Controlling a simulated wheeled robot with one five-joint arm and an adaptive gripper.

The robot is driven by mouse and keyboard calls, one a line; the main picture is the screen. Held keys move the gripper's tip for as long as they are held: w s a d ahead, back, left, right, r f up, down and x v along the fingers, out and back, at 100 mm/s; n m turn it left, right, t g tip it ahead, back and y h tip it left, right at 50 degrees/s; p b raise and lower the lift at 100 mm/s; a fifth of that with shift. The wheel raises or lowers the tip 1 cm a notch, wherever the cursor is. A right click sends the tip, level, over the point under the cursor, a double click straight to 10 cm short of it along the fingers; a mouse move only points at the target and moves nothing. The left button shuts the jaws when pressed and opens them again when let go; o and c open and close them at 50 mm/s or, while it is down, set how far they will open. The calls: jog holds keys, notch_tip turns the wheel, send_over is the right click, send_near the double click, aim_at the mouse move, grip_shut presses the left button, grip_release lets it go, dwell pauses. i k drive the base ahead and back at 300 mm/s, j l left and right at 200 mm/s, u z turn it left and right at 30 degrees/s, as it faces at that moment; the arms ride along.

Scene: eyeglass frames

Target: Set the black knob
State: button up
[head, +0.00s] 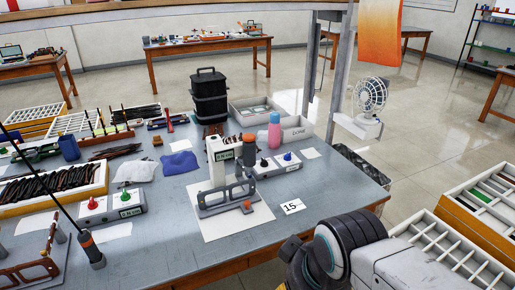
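No knob shows clearly as black. A white control box (112,207) at the left of the table carries a red knob (92,204) and a green knob (125,196). A second white box (272,167), right of centre, carries a red knob (264,162) and a blue knob (287,156).
A grey eyeglass-frame fixture (228,198) lies on white paper in front of the device. A pink bottle (274,131), a black container (209,97) and a screwdriver-like tool (90,247) stand on the table.

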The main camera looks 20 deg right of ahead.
aim_at(264, 163)
jog(key=i+l, duration=0.2)
jog(key=i, duration=0.25)
jog(key=i+l+z, duration=0.1)
jog(key=i, duration=0.4)
jog(key=i+l, duration=0.3)
jog(key=i, duration=0.15)
jog(key=z, duration=0.05)
